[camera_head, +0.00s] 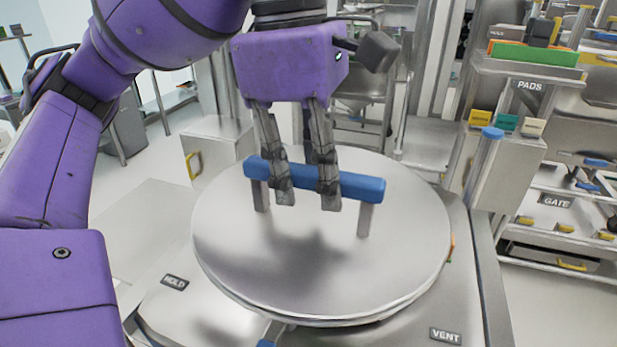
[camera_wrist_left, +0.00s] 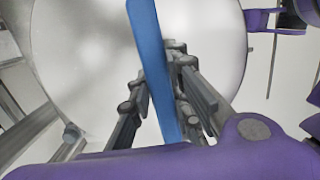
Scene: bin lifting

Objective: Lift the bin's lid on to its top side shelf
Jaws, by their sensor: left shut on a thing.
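The bin's lid (camera_head: 330,265) is a round grey metal disc with a blue bar handle (camera_head: 362,187) on two posts. It lies over the bin in the head view; whether it is raised off the rim I cannot tell. My left gripper (camera_head: 304,190) comes down from above with its fingers on either side of the blue handle, shut on it. The left wrist view shows the same handle (camera_wrist_left: 150,60) between the fingers, with the lid (camera_wrist_left: 85,50) behind it. My right gripper is not seen clearly in either view. The top side shelf cannot be made out for certain.
A metal unit labelled PADS (camera_head: 528,86) stands at the right with coloured blocks on it. Labels HOLD (camera_head: 175,282) and VENT (camera_head: 445,336) mark the surface around the bin. Open floor shows at the left.

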